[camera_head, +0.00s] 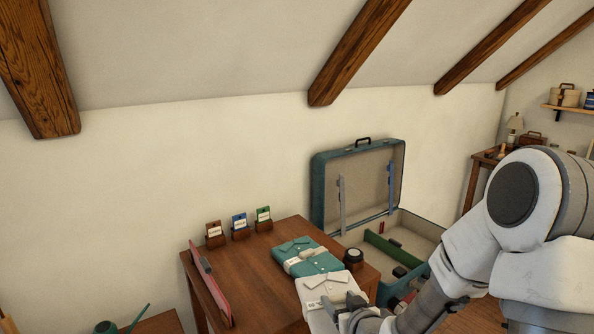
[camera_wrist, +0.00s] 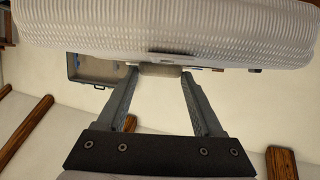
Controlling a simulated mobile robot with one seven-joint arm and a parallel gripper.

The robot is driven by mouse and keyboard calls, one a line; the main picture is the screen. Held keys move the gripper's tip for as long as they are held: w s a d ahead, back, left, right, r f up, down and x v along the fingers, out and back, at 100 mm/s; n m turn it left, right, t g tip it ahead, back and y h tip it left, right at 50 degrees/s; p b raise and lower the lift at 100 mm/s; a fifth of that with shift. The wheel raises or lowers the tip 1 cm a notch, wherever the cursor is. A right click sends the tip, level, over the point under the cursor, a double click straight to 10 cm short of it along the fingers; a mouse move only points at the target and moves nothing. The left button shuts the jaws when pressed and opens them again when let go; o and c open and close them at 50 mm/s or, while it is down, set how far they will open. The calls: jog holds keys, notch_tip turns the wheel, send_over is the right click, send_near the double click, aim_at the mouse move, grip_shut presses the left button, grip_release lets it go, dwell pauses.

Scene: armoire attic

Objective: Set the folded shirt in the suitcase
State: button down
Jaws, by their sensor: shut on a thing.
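A white folded shirt (camera_head: 322,288) with a collar and a label is at my gripper (camera_head: 352,306) in the head view, overlapping the table's near right corner. In the wrist view the ribbed white shirt (camera_wrist: 170,30) fills the top, and my gripper (camera_wrist: 160,70) is shut on a small tab at its edge. Whether the shirt touches the table is not clear. A teal folded shirt (camera_head: 314,265) with a pale band lies on the table behind it. The open teal suitcase (camera_head: 318,190) stands beyond the table, lid upright; part of it is hidden by my arm.
The wooden table (camera_head: 258,290) bears three small card holders (camera_head: 240,227), a dark round jar (camera_head: 353,256) and a pink flat item (camera_head: 210,284). The suitcase has a green divider (camera_head: 393,250) and a few small things inside. A side table (camera_head: 482,170) stands at the back right.

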jog(key=d+f+m+h, duration=0.1)
jog(key=d+f, duration=0.1)
jog(key=d+f+m+h, duration=0.1)
jog(key=d+f+h, duration=0.1)
jog(key=shift+f+m, duration=0.25)
jog(key=shift+m, duration=0.05)
notch_tip(320, 180, up, 13)
jog(key=p, duration=1.3)
jog(key=shift+r+t, duration=0.15)
jog(key=shift+t, duration=0.15)
jog(key=shift+w, duration=0.1)
